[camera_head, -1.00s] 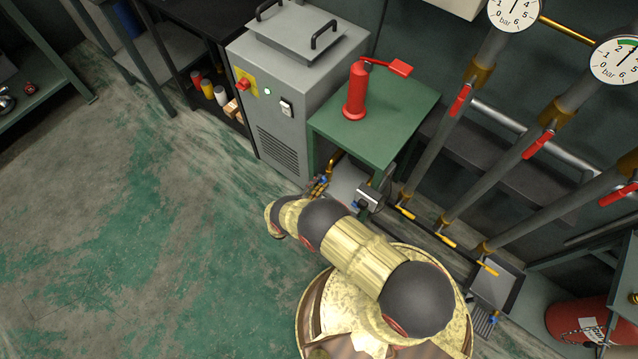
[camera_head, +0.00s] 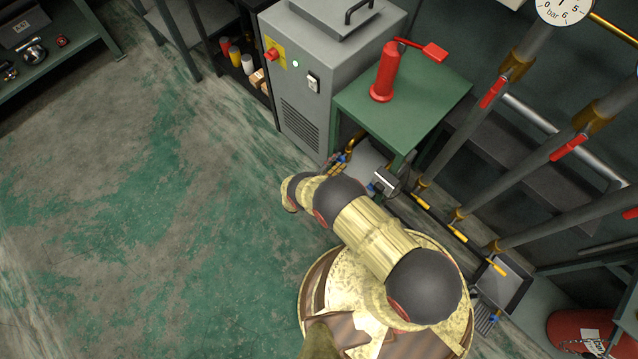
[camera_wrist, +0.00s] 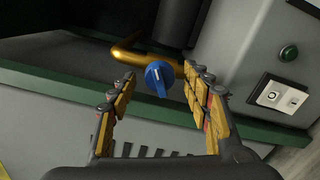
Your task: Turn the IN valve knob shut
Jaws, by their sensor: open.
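A blue valve knob (camera_wrist: 158,77) with a pale mark on it sits at the brass pipe (camera_wrist: 132,56) in the wrist view. No IN label is readable on it. My gripper (camera_wrist: 166,82) is open, with its two padded fingers on either side of the knob in the picture. I cannot tell how deep the knob sits between the fingertips; no touch shows. In the head view a small blue spot (camera_head: 343,158) shows beside the brass pipe under the green table, and my arm hides part of this area.
A grey machine (camera_head: 318,75) with a red switch stands left of the green table (camera_head: 425,95), which bears a red hand pump (camera_head: 386,74). Pipes with red levers (camera_head: 493,92) stand at the right. The floor (camera_head: 150,230) at left is clear.

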